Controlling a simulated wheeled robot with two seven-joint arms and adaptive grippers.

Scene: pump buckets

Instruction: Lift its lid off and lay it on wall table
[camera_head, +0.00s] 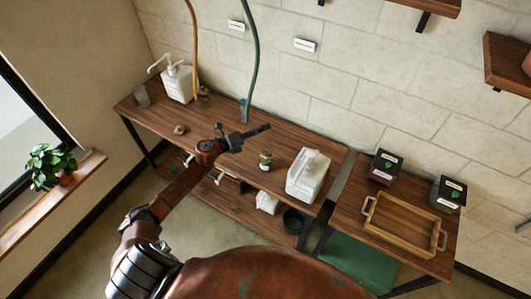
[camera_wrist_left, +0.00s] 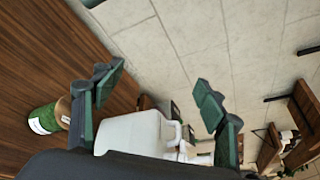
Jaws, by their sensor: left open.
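My left gripper (camera_head: 243,134) is open and empty above the middle of the long wooden wall table (camera_head: 228,122). In the left wrist view its two fingers (camera_wrist_left: 160,82) are spread wide. A white canister (camera_head: 308,176) stands at the table's right end; it shows between and beyond the fingers in the wrist view (camera_wrist_left: 130,133), not touched. A white pump bottle (camera_head: 178,83) stands at the back left. A small green jar (camera_head: 265,161) with a tan top stands left of the canister, also in the wrist view (camera_wrist_left: 44,119). Which container "its lid" means is unclear. My right gripper is not in view.
A brown hose (camera_head: 194,45) and a green hose (camera_head: 255,55) hang down to the table. A side table at right holds a wooden tray (camera_head: 370,205) and two dark boxes (camera_head: 385,166) (camera_head: 447,194). A lower shelf holds a black bucket (camera_head: 293,220).

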